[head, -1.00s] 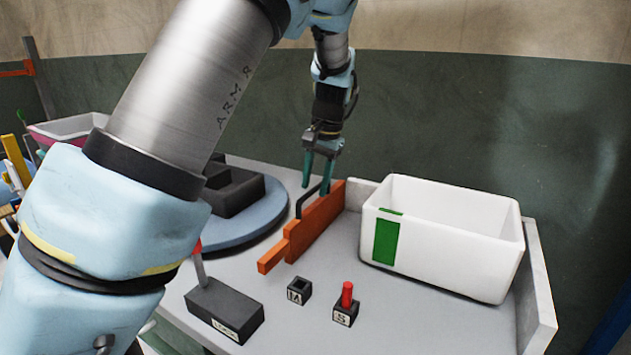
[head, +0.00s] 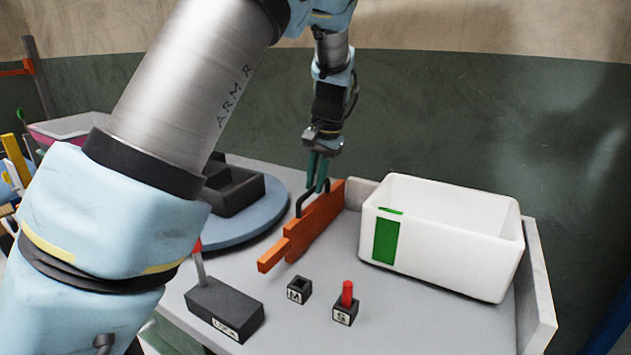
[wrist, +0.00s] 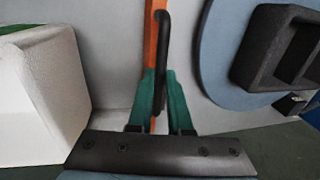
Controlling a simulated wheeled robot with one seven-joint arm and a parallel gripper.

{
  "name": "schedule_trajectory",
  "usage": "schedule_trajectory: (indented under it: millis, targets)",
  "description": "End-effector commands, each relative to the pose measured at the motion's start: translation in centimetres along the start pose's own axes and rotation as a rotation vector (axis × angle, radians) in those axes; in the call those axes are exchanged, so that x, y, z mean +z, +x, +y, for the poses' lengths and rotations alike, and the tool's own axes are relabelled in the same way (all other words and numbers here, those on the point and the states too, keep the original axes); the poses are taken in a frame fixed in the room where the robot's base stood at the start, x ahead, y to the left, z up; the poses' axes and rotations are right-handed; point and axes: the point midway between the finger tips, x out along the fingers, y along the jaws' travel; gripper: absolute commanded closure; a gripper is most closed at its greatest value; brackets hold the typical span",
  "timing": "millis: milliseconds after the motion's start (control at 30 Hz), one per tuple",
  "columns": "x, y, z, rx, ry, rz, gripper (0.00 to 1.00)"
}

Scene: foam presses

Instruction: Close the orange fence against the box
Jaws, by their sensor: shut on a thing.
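The orange fence (head: 313,225) stands on the grey table left of the white box (head: 445,255), with a clear gap between them. It carries a black bar handle (head: 299,203). My gripper (head: 318,188) is at the handle's far end, its green fingers pointing down and shut on it. In the wrist view the gripper (wrist: 160,95) has a finger on each side of the black handle (wrist: 162,60), above the orange fence (wrist: 150,45). The white box shows at the left there (wrist: 45,85). It has a green patch on its near side.
A black block labelled LOCK (head: 224,309) with a red-tipped lever, a small black block marked M (head: 299,290) and a block marked S with a red peg (head: 345,304) stand at the front. A blue turntable (head: 235,225) is left of the fence. A raised rim bounds the table's right.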

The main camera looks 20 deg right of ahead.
Motion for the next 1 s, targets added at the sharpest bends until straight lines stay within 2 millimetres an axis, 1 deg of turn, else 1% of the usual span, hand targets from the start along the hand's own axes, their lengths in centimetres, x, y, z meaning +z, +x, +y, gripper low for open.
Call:
schedule_trajectory:
  millis: [800,867,967,1000]
  targets:
    - [0.0,-0.1,0.1,0.0,0.0,0.001,1.0]
    - [-0.1,-0.2,0.5,0.001,0.002,0.001,1.0]
    - [-0.1,-0.7,2.2,0.001,0.005,0.0,1.0]
    - [-0.1,-1.0,3.1,0.001,0.006,0.001,1.0]
